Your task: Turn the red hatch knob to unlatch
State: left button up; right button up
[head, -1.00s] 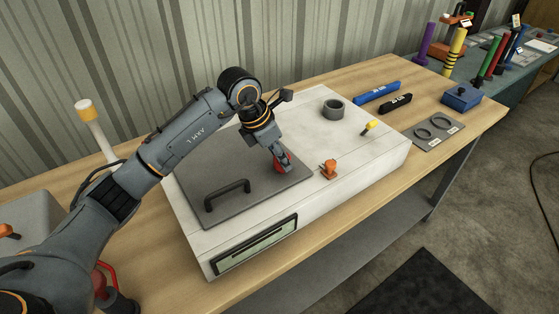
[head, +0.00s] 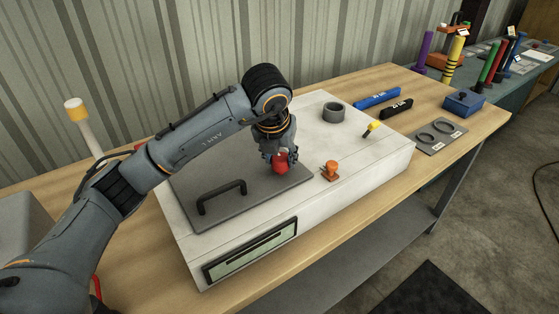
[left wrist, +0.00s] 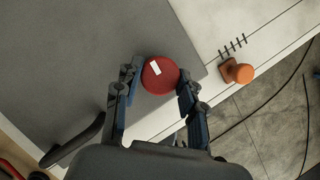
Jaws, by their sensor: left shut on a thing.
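The red hatch knob (head: 281,161) sits near the right corner of the grey hatch plate (head: 205,180), on top of the white box. It also shows in the left wrist view (left wrist: 160,75), round, with a short white mark pointing up and slightly left. My left gripper (head: 277,155) is over the knob from above, and in the left wrist view its fingers (left wrist: 158,88) are shut on it, one on each side. A black handle (head: 221,194) stands on the plate to the left. My right gripper is not in view.
An orange knob (head: 330,170) stands on the white box (head: 360,170) just right of the plate; in the left wrist view several tick marks lie beside it. A yellow-tipped lever (head: 371,128) and a grey ring (head: 333,112) are farther right and back.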

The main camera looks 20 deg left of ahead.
pick_arm(q)
jog(key=shift+n, duration=0.5)
jog(key=o, duration=1.1)
jog(key=shift+o, duration=0.2)
jog(key=v, duration=1.2)
jog(key=shift+d, duration=0.25)
